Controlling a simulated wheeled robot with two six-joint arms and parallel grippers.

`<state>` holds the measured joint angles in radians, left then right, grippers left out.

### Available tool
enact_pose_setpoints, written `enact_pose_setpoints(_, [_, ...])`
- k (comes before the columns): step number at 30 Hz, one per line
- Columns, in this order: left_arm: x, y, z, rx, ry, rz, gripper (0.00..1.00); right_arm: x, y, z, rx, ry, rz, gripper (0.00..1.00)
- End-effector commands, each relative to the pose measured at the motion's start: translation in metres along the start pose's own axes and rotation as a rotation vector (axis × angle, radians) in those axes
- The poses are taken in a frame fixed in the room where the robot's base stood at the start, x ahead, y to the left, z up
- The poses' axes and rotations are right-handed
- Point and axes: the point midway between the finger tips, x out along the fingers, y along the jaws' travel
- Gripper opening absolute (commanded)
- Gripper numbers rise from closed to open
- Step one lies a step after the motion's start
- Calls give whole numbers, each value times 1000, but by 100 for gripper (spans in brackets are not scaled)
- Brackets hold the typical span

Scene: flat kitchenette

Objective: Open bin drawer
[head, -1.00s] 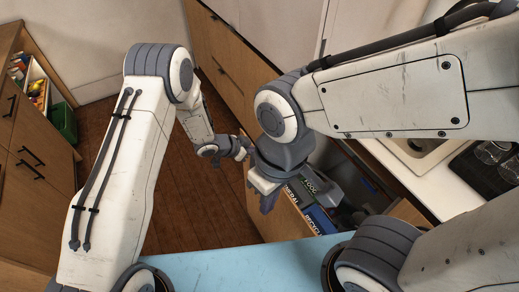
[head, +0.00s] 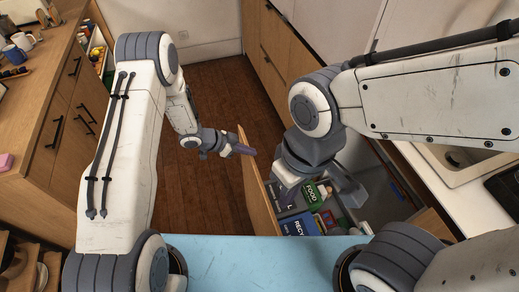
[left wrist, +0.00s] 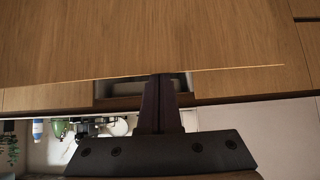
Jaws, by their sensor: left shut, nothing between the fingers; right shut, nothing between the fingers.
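The bin drawer stands pulled out, its wooden front (head: 258,185) facing left in the head view. Inside are a bin with a green FOOD label (head: 315,192) and a bin with a blue label (head: 298,225). My right gripper (head: 284,192) is shut and empty, low over the drawer just inside its front; its fingertips are mostly hidden. My left gripper (head: 243,150) is shut and empty by the far top corner of the front; I cannot tell if it touches. In the left wrist view its shut fingers (left wrist: 160,105) overlap the edge of a wooden panel (left wrist: 150,40).
A light blue surface (head: 250,262) lies in front of me. The counter with the sink (head: 450,165) is at right, wooden cabinets (head: 65,115) at left. The brown floor (head: 205,190) between them is clear.

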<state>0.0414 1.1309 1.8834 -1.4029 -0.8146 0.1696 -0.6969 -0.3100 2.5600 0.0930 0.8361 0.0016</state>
Motion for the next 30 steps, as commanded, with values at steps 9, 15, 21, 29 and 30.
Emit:
enact_pose_setpoints(9, [-10, -5, 9, 2, 1, 1, 0, -2, 0, 0, 0, 0, 0, 0])
enact_pose_setpoints(15, [-10, -5, 9, 3, 1, 2, 0, -2, 0, 0, 0, 0, 0, 0])
enact_pose_setpoints(21, [-10, -5, 9, 3, 0, 2, 0, -2, 0, 0, 0, 0, 0, 0])
enact_pose_setpoints(29, [-30, -6, 2, 5, 0, 4, 0, -20, -2, -1, 1, 0, 0, 0])
enact_pose_setpoints(30, [-36, -6, 0, 6, 0, 6, 0, -26, -2, -1, 1, 0, 0, 0])
